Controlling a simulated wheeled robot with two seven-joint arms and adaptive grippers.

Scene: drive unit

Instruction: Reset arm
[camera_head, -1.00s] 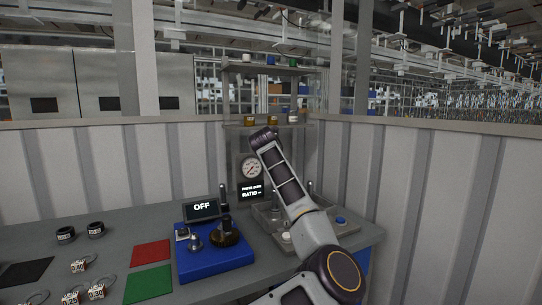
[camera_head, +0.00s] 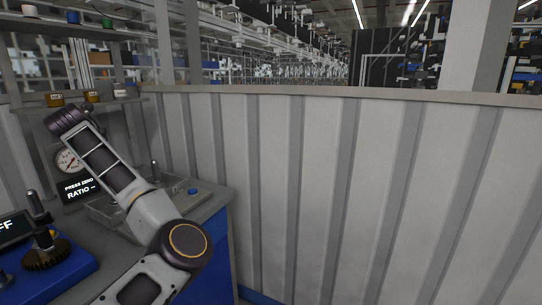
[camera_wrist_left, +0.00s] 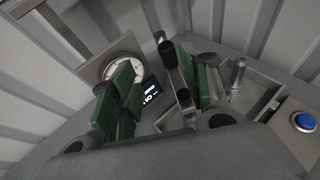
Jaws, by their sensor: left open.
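My left arm (camera_head: 105,165) rises from the lower edge of the head view and reaches up and left over the grey bench. Its gripper is hidden in that view. Beyond the fingers are a round gauge (camera_wrist_left: 122,62) and a small dark display (camera_wrist_left: 150,92). In the head view the gauge (camera_head: 66,161) and the display (camera_head: 77,189) reading "PRESS ZERO RATIO --" stand left of the forearm. My right gripper is not in view.
A shallow grey tray (camera_head: 100,209) lies below the arm, near a blue button (camera_head: 193,190). A blue base (camera_head: 72,268) carrying a dark gear (camera_head: 46,254) is at lower left. A shelf (camera_head: 75,106) with small containers stands behind. A ribbed wall (camera_head: 340,190) fills the right.

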